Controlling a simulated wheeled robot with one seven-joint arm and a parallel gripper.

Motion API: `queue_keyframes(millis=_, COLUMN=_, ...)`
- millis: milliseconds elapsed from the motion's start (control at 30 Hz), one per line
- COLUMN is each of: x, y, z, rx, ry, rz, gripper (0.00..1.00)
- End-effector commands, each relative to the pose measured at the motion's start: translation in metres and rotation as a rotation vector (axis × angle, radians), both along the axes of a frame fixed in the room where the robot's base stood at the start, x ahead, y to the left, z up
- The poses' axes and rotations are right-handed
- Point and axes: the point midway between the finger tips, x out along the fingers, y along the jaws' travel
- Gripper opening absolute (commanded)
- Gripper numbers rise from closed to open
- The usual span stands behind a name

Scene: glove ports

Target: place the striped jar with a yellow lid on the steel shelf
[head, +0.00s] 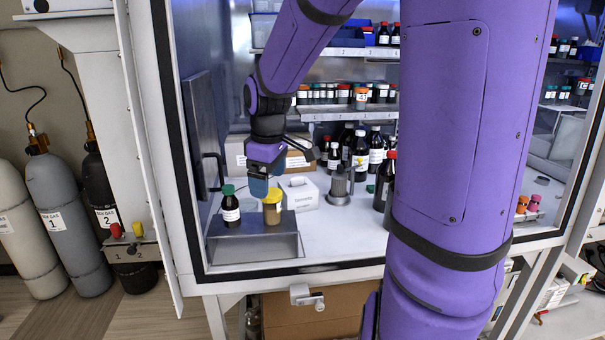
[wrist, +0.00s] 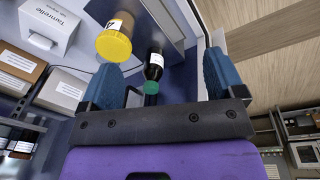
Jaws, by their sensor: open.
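A small amber-brown jar with a yellow lid (head: 272,208) stands upright on the low steel shelf (head: 257,246) at the front left of the cabinet. Stripes are too small to make out. In the wrist view the yellow-lidded jar (wrist: 114,44) is just beyond the left finger, outside the gap. My gripper (head: 262,186) is open and empty, pointing down above the shelf, close beside the jar. In the wrist view, a dark bottle with a green cap (wrist: 154,68) shows in line with the gap between the fingers of my gripper (wrist: 158,68); it also stands on the shelf.
A white box (head: 299,193) sits right of the shelf, with a grey metal stand (head: 339,186) beyond it. Several dark bottles (head: 376,150) stand behind. The cabinet's left wall and frame are close to the shelf. Clear floor (head: 345,225) lies front right.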

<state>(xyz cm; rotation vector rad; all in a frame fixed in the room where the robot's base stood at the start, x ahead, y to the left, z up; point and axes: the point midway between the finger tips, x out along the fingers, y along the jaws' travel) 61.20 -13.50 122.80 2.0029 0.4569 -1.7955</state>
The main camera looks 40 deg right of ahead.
Motion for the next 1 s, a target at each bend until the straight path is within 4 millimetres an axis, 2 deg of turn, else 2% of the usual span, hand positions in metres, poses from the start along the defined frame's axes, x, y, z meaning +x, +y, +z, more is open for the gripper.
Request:
queue_keyframes(millis=33, x=-0.008, y=0.010, z=0.006, rx=-0.025, ry=-0.008, rz=-0.018, gripper=0.88)
queue_keyframes(millis=200, x=-0.035, y=0.031, z=0.027, rx=-0.077, ry=-0.053, rz=-0.116, gripper=0.88)
queue_keyframes(millis=500, x=-0.093, y=0.059, z=0.063, rx=-0.073, ry=-0.188, rz=-0.285, gripper=0.88)
queue_keyframes(millis=800, x=-0.154, y=0.069, z=0.086, rx=0.066, ry=-0.312, rz=-0.431, gripper=0.88)
queue_keyframes(millis=1000, x=-0.177, y=0.067, z=0.089, rx=0.158, ry=-0.341, rz=-0.489, gripper=0.88)
